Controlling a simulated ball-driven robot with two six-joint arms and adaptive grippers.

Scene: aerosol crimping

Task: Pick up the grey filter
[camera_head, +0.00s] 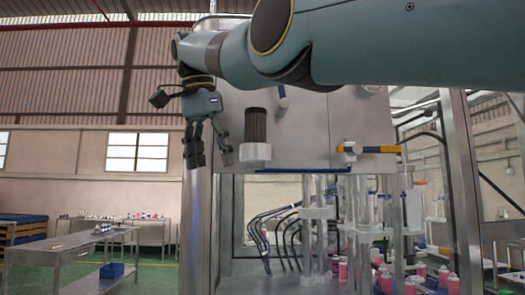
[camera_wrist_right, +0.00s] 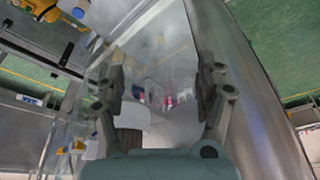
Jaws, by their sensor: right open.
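The grey filter (camera_head: 256,126) is a dark ribbed upright cylinder. It stands in a white holder (camera_head: 257,153) on the front of the machine panel. My right gripper (camera_head: 210,157) hangs down just left of the filter in the head view, open, with nothing between its fingers. In the right wrist view, the fingers of my right gripper (camera_wrist_right: 163,85) are spread wide. A dark ribbed piece that looks like the filter (camera_wrist_right: 130,141) shows low in that view, near the left finger and partly hidden by the gripper. My left gripper is not in view.
A steel post (camera_head: 196,225) stands below my right gripper. Several pink bottles (camera_head: 343,270) stand lower in the machine. A steel table (camera_head: 70,245) is at the left.

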